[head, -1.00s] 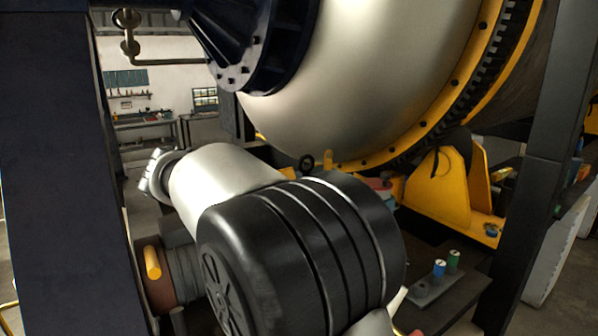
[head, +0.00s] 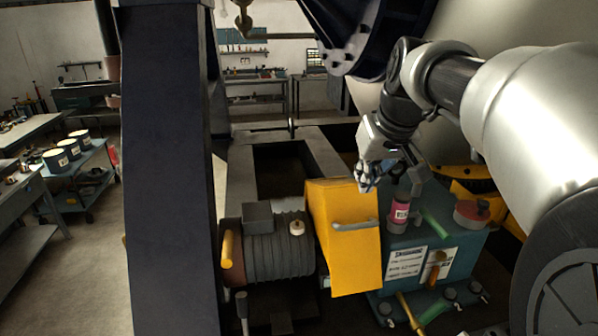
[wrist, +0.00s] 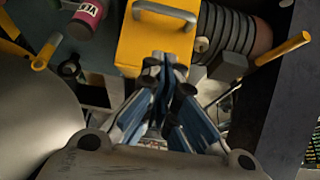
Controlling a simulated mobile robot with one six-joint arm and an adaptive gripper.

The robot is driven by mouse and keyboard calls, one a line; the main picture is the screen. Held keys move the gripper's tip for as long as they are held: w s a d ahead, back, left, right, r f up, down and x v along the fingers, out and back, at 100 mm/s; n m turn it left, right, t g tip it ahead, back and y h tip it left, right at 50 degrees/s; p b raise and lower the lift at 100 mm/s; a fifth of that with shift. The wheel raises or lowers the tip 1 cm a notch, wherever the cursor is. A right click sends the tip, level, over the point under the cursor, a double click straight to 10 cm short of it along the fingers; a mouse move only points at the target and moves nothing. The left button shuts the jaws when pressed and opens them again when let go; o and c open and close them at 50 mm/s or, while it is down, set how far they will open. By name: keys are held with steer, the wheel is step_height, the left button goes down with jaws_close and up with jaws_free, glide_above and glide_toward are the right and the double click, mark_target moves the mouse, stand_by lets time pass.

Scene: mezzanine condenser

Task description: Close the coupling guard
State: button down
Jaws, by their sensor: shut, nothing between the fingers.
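The coupling guard (head: 345,240) is a yellow cover between a grey ribbed motor (head: 275,248) and a teal housing (head: 430,250). A grey bar handle (head: 355,225) is on its front face. In the wrist view the guard (wrist: 155,42) is at the top, with its handle (wrist: 165,13) near the upper edge. My gripper (head: 367,178) is shut and empty, beside the guard's upper right in the head view. In the wrist view its blue fingers (wrist: 168,75) overlap the guard's lower edge; contact cannot be told. The guard's hinge and the coupling are hidden.
A pink canister (head: 400,212) and a red cap (head: 472,212) stand on the teal housing. A dark upright post (head: 172,170) is left of the motor. A large pale vessel (head: 370,92) is behind my arm. A cart with pots (head: 70,148) is far left.

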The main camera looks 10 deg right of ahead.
glide_toward(360, 209)
steer(key=w+a+f, duration=0.1)
steer(key=a, duration=0.1)
steer(key=f, duration=0.1)
steer(key=s+f, duration=0.1)
steer(key=f, duration=0.1)
steer(key=shift+a+f, duration=0.15)
steer(key=shift+w+f, duration=0.1)
steer(key=shift+f, duration=0.15)
